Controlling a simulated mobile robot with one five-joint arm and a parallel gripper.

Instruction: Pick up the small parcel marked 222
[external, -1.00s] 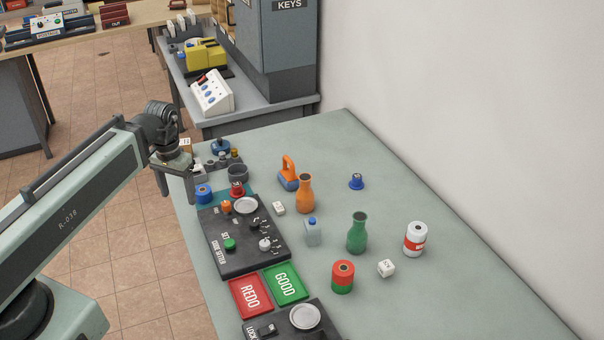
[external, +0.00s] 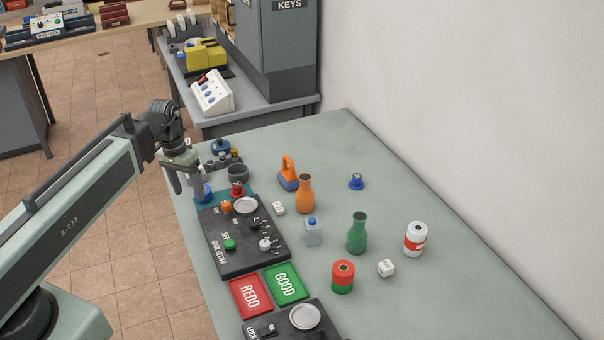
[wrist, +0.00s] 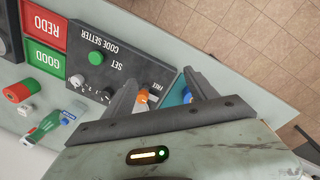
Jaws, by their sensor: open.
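Two small white cubes with dark marks lie on the grey-green table (external: 450,290) in the external view. One cube (external: 387,268) is between the red-green can and the white can; the other cube (external: 279,208) is beside the orange bottle. Their marks are too small to read, so I cannot tell which is 222. My gripper (external: 190,188) is open and empty above the table's left edge, near a blue knob-like piece (external: 203,195), well left of both cubes. In the wrist view, its fingers (wrist: 162,84) are spread above the code setter's end.
The code setter panel (external: 238,255) and the REDO (external: 250,297) and GOOD (external: 286,285) plates lie along the left side. An orange bottle (external: 305,197), green bottle (external: 357,236), red-green can (external: 343,278) and white can (external: 415,240) stand upright. The table's right side is clear.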

